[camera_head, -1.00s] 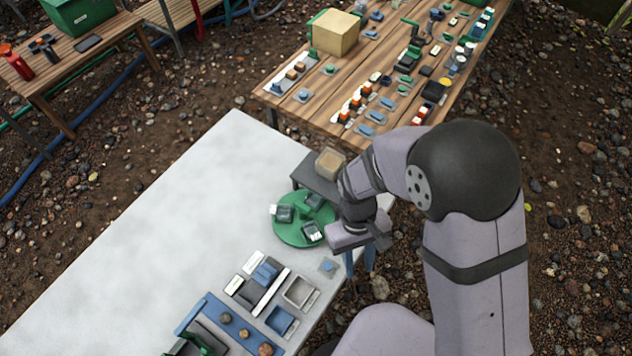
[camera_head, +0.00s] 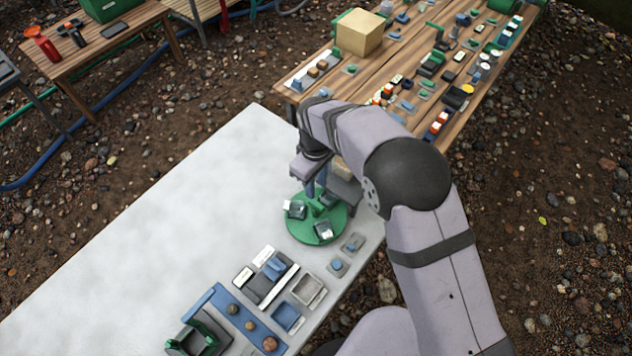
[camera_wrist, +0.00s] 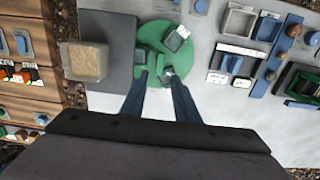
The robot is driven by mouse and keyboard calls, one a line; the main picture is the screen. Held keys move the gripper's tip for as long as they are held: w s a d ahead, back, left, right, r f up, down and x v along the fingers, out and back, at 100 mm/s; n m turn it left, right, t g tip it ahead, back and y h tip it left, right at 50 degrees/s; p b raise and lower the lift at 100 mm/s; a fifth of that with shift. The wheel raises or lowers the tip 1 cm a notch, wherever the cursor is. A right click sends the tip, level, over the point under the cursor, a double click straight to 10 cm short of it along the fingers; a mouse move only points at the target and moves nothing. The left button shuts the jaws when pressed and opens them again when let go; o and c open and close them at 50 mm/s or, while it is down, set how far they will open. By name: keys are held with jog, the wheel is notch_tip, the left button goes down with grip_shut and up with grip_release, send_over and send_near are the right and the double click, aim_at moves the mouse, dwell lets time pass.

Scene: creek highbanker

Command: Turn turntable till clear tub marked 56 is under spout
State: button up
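The green turntable (camera_head: 306,232) sits at the right edge of the white table, with small dark and clear tubs on it. One tub (camera_head: 295,209) is at its left and another tub (camera_head: 323,231) at its front; the third is partly hidden by my arm. No number is readable. In the wrist view, the turntable (camera_wrist: 186,60) lies beneath my fingers, with a tub (camera_wrist: 177,39) beyond them. My gripper (camera_wrist: 158,80) is open, its two blue fingers apart over the disc's near edge. A small pale piece shows between the tips; contact cannot be told. I cannot make out the spout clearly.
A grey stand (camera_wrist: 122,75) with a tan block (camera_wrist: 84,62) is close left of the turntable in the wrist view. Trays and a blue panel (camera_head: 222,299) lie at the front. The white table's left part (camera_head: 150,240) is clear. A crowded wooden table stands behind.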

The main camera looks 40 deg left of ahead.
aim_at(316, 203)
jog(key=shift+f, duration=0.2)
jog(key=shift+f+b, duration=2.95)
jog(key=shift+f, duration=1.35)
jog(key=shift+c, duration=0.3)
grip_shut()
jog(key=m, duration=0.6)
